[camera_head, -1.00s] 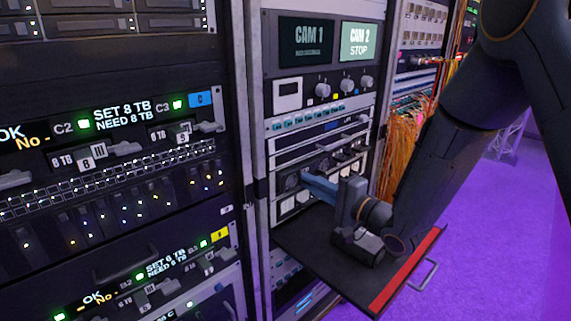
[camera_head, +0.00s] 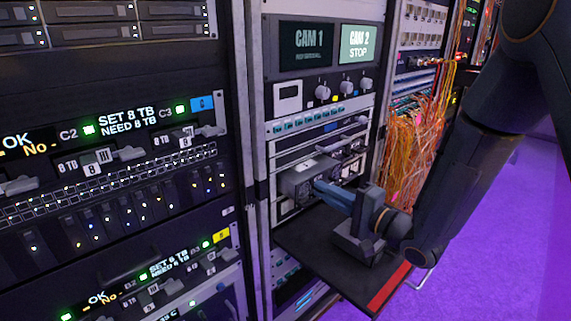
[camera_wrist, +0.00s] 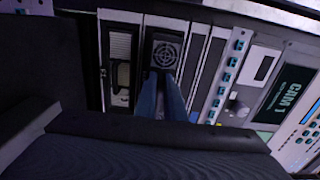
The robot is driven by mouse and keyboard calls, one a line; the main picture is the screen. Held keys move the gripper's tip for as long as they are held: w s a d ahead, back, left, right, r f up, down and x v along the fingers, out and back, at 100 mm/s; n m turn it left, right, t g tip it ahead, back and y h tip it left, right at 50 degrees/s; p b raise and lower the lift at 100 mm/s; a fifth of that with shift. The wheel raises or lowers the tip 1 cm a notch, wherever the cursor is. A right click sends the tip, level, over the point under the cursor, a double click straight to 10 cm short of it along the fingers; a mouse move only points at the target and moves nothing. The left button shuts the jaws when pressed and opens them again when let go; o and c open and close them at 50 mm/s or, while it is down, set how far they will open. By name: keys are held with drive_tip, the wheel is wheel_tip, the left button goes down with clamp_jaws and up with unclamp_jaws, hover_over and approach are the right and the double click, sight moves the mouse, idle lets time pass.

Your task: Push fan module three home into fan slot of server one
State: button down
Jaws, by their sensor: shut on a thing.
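The fan module (camera_head: 303,177) is a grey box sticking out of the front of a server (camera_head: 349,135) in the middle rack. Its dark face with a round fan grille (camera_wrist: 166,53) shows in the wrist view. My gripper (camera_head: 319,187) is shut on the module's front, its blue fingers pointing into the rack. The fingers also show in the wrist view (camera_wrist: 163,88). They hide the lower part of the module's face. The inside of the slot is hidden, and I cannot read which module this is.
A dark shelf with a red front edge (camera_head: 388,287) and a handle juts out below my gripper. Orange cables (camera_head: 412,145) hang at the right. Drive bays with grey levers (camera_head: 208,131) fill the left rack. Purple floor is open at the right.

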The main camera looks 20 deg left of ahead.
drive_tip(key=shift+s+d, duration=0.15)
drive_tip(key=shift+d, duration=0.15)
drive_tip(key=c, duration=1.8)
unclamp_jaws()
drive_tip(key=shift+o, duration=0.2)
drive_tip(key=v, duration=0.8)
drive_tip(key=shift+b, duration=0.35)
